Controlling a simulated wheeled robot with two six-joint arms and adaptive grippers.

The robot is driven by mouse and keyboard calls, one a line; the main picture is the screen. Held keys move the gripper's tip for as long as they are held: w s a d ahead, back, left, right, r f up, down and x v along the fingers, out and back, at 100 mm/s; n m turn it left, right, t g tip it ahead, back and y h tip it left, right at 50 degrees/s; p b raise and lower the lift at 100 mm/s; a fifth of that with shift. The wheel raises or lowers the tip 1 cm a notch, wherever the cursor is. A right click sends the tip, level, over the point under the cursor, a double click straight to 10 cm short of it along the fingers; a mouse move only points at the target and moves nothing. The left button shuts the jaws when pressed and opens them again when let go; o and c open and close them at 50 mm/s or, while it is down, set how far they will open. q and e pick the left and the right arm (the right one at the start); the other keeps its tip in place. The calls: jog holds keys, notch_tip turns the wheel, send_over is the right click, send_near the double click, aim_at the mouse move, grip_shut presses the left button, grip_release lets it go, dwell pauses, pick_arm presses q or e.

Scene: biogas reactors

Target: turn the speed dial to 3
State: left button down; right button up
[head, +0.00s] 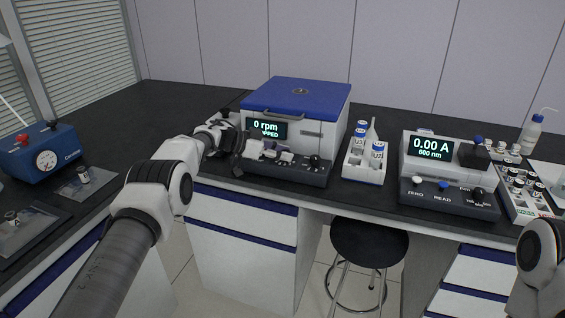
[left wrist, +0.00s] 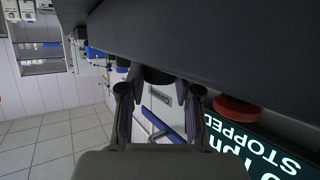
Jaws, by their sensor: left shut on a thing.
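The centrifuge (head: 297,97) has a blue lid, a display (head: 266,129) reading 0 rpm and STOPPED, and a dark front control panel (head: 290,175). My left gripper (head: 241,158) is at the left end of this panel. In the left wrist view, my left gripper (left wrist: 160,92) is shut on a black dial (left wrist: 158,75) on the dark panel. The dial's pointer and scale are hidden, so its setting cannot be read. A red button (left wrist: 236,108) is beside the fingers. Another black knob (head: 314,160) is at the panel's right end. My right gripper is out of view.
White switches (head: 287,156) sit along the panel close to my left gripper. A rack of blue-capped bottles (head: 364,165) and a spectrophotometer (head: 447,170) stand to the right. A blue gauge box (head: 38,152) is at far left. A stool (head: 369,243) stands below the bench.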

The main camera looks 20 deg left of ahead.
pick_arm(q)
jog(key=shift+r, duration=0.15)
dwell(0.3)
jog(key=c, duration=0.8)
grip_release()
jog(key=shift+a, duration=0.15)
jog(key=v, duration=1.1)
jog(key=shift+s+a+r, duration=0.1)
jog(key=shift+a, duration=0.25)
